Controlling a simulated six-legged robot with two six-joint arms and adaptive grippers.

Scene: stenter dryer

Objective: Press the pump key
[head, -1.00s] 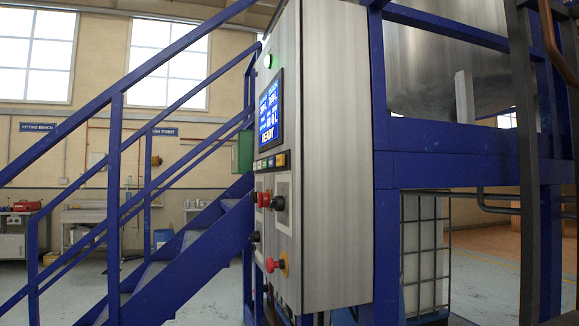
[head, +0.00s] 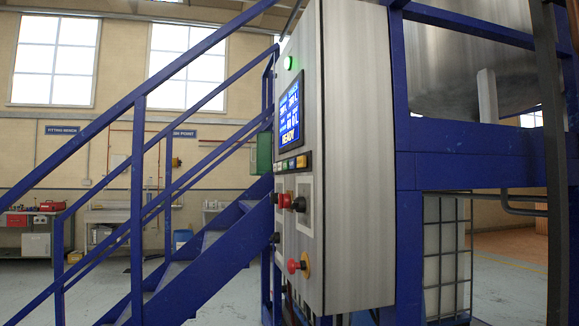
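A grey steel control cabinet (head: 352,165) stands in the middle of the head view, its front panel seen at a steep angle. A blue lit screen (head: 290,114) on the panel shows "READY" on its lowest line. Below the screen is a row of small coloured keys (head: 291,164); their labels are too small to read, so I cannot tell which is the pump key. Further down are a red knob (head: 285,200), a black knob (head: 299,204) and a red mushroom button (head: 294,266) on a yellow ring. A green lamp (head: 289,63) glows above the screen. Neither gripper is in view.
A blue staircase with railings (head: 138,200) rises toward the cabinet from the left. A blue frame (head: 408,190) carries a large steel tank (head: 465,60) at the right. A caged white container (head: 446,255) stands beneath. Benches line the back wall. Grey floor shows at left.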

